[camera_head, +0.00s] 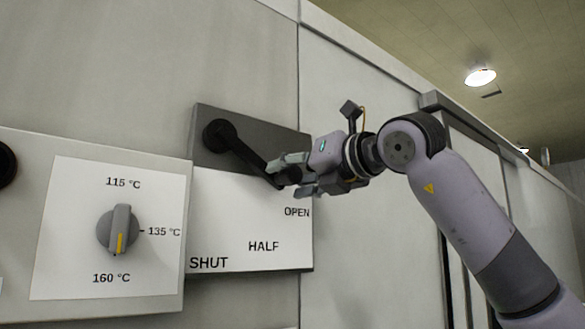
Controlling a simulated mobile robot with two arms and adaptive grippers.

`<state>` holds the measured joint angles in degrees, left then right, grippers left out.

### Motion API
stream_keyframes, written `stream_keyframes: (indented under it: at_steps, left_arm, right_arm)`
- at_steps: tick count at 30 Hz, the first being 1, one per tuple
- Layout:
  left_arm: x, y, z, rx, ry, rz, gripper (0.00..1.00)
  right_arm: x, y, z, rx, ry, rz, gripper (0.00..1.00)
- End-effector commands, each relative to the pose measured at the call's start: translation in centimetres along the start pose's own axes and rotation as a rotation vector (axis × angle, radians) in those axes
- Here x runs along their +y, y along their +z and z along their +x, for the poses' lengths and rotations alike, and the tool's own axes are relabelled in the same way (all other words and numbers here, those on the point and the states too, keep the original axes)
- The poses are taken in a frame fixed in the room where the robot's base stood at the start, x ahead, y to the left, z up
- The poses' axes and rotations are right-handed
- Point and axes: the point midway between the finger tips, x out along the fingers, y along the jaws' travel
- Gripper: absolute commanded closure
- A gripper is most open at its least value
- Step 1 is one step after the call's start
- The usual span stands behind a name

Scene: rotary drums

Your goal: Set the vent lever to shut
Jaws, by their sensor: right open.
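The vent lever (245,153) is a black arm on a round pivot at the upper left of its panel. It slants down to the right, with its end on the OPEN side, a little above the OPEN mark. The panel's white plate (225,215) carries the marks OPEN, HALF and SHUT, with SHUT at the lower left. My right gripper (284,178) is open at the lever's free end, with one finger above it and one below. Whether the fingers touch the lever I cannot tell. My left gripper is out of view.
A temperature panel (60,225) with a grey knob (118,230) stands left of the lever panel; its yellow mark points down. The pale wall (370,235) runs back to the right. The space in front of the lower white plate is clear.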

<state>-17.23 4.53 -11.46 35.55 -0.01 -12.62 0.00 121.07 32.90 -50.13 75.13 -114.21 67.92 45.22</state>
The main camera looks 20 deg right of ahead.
Motion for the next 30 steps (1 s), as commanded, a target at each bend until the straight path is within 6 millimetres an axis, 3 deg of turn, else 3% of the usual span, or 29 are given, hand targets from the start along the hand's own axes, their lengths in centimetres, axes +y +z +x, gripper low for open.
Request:
stream_keyframes:
  at_steps: [10,30]
  left_arm:
    - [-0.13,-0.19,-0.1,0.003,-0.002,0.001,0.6]
    - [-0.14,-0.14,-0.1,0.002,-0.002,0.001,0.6]
  right_arm:
    - [-0.05,-0.03,0.32,0.0,-0.001,0.0,0.52]
    - [-0.04,0.0,0.28,0.0,-0.001,0.0,0.97]
